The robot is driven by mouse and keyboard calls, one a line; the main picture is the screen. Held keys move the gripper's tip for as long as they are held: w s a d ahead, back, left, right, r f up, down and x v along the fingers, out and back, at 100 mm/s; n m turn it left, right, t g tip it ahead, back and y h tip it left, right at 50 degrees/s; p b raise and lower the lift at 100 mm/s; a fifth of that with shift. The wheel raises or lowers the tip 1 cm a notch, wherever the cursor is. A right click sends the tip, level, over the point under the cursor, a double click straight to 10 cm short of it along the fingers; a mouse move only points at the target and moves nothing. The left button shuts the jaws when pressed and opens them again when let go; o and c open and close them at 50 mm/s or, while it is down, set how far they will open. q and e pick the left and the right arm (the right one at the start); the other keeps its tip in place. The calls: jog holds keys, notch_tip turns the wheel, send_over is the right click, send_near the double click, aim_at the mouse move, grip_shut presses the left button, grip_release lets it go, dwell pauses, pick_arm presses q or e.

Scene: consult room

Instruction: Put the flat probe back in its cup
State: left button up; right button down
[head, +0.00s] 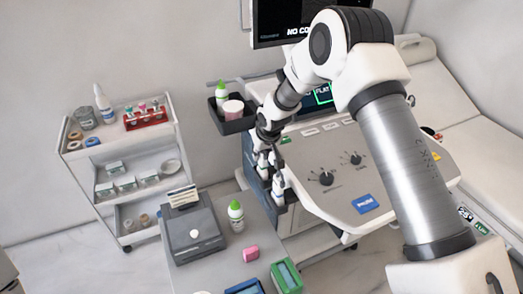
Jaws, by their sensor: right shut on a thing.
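My right gripper (272,143) reaches down beside the left side of the ultrasound console (330,165). It is shut on what looks like the flat probe, just above the probe cups (283,200). The gripper and wrist mostly hide the held probe. White probe bodies (278,184) show in the dark cups below the gripper. I cannot tell whether the held probe is inside a cup or above it. A small screen on the console (323,95) has a green frame with the word FLAT. My left gripper is not in view.
A dark tray (233,124) with a green-capped bottle and a pink-topped jar is left of my wrist. A grey table (222,268) in front holds a grey box, a bottle and a pink block. A white cart (133,165) stands left, an exam bed (470,100) right.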

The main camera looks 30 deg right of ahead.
jog(key=shift+f, duration=0.5)
dwell(0.6)
jog(key=c, duration=0.9)
grip_release()
